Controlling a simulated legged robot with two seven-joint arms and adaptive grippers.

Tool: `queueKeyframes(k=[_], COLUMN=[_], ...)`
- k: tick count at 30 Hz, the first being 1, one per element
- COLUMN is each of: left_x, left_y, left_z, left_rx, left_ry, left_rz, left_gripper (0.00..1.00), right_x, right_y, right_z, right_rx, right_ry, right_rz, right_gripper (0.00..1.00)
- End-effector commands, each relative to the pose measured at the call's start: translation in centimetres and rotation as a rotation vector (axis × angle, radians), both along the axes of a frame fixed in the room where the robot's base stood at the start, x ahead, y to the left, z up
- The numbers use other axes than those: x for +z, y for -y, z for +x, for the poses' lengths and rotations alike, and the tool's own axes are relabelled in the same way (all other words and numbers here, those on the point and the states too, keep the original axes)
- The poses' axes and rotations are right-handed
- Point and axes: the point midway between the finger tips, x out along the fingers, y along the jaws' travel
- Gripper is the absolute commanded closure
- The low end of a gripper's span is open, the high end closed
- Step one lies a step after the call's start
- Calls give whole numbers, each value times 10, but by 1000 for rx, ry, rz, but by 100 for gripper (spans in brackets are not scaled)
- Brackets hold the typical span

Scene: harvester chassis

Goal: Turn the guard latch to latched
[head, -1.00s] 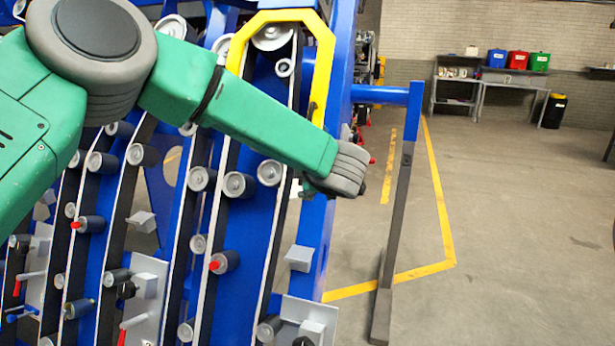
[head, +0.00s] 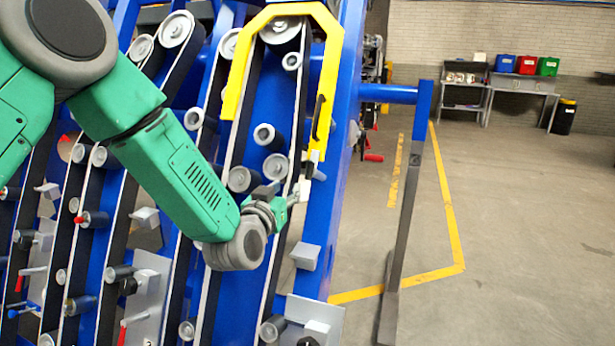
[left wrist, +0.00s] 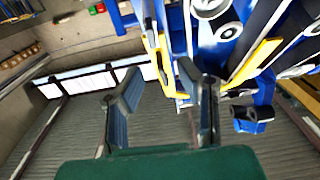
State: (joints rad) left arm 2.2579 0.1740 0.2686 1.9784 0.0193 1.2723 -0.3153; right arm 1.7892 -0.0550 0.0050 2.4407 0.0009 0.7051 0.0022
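The yellow guard (head: 334,50) frames the top of a belt run on the blue chassis, with a black handle (head: 318,117) on its right leg. A small pale latch-like piece (head: 304,186) sits just below the leg's lower end; its setting is too small to tell. My left gripper (head: 296,195) reaches in from the left, with its tips at or very near that piece; contact cannot be told. In the left wrist view my left gripper (left wrist: 166,92) has its two fingers well apart, with the yellow guard (left wrist: 255,62) beyond them. My right gripper is out of view.
Rollers, belts and grey brackets (head: 305,256) crowd the chassis around my left arm. A blue and grey post (head: 408,190) stands to the right. Open floor lies beyond it, with a workbench (head: 515,85) at the back.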

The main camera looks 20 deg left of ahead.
Motion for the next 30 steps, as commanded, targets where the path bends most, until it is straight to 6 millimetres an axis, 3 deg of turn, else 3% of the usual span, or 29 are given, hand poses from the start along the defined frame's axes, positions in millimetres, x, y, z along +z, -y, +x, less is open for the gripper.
queueKeyframes(k=[6,21,30], left_x=[-4,-4,-4], left_y=[4,7,11], left_z=[4,99,129], left_rx=[-44,-41,-41], left_ry=[1,2,2], left_rz=[63,55,55], left_gripper=[69,69,69], right_x=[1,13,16], right_y=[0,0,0], right_z=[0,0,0], right_rx=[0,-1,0], right_ry=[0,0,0], right_rz=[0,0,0], right_gripper=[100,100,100])
